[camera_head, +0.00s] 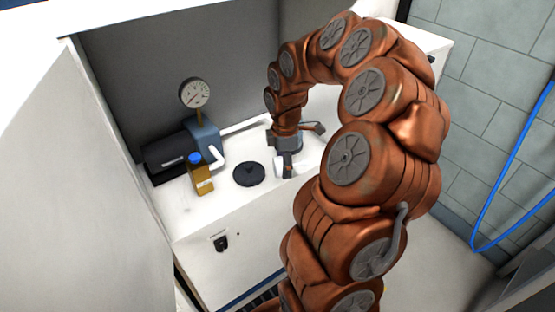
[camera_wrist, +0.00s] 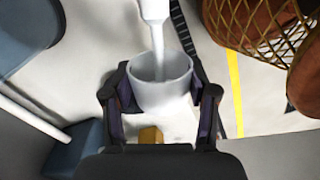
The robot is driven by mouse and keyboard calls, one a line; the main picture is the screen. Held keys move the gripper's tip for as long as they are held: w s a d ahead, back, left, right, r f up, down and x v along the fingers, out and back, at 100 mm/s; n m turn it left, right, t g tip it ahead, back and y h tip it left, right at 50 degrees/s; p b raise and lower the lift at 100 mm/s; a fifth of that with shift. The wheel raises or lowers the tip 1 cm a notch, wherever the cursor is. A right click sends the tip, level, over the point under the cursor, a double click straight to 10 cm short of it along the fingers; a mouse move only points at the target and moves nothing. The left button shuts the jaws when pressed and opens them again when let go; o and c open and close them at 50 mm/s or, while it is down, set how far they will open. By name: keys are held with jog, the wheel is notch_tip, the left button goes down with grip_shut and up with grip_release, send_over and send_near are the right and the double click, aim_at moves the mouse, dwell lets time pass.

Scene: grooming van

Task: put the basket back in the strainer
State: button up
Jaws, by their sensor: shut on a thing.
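My gripper (camera_wrist: 162,98) is shut on a white, cup-shaped piece that I take to be the basket (camera_wrist: 165,98); its open top faces the wrist camera. A white stem (camera_wrist: 156,25) reaches down to its mouth in the wrist view; I cannot tell whether it is part of it. In the head view my gripper (camera_head: 289,168) points down over the white counter, right of a round black lid (camera_head: 249,174), with a bit of white at its fingers. I cannot clearly make out the strainer body.
A blue and black pump (camera_head: 204,138) with a pressure gauge (camera_head: 194,94) stands at the counter's left. An amber bottle (camera_head: 201,177) with a blue cap stands in front of it. The white counter (camera_head: 227,208) has a front edge. A gold mesh (camera_wrist: 265,25) shows in the wrist view.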

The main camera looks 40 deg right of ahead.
jog(key=shift+s+r, duration=0.15)
jog(key=shift+r, duration=0.25)
jog(key=shift+r+p, duration=1.7)
jog(key=shift+r, duration=1.5)
